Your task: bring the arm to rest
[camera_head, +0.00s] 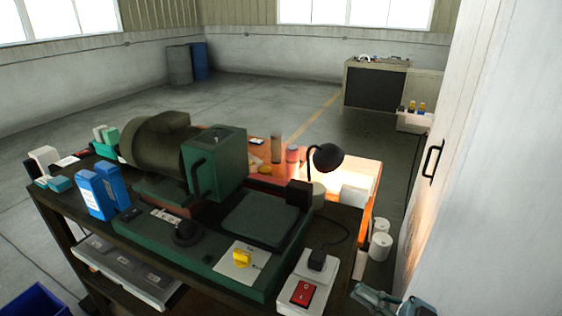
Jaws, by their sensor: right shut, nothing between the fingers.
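My right gripper (364,294) shows at the bottom edge, right of centre, as a grey-teal shape partly cut off by the frame. It is shut and empty. It is just right of the white switch box (304,291) with a red switch, at the bench's front right corner; I cannot tell whether they touch. My left gripper is not in view.
A white door (455,150) with a black handle stands close on the right. White canisters (380,246) stand between. The floor behind is open.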

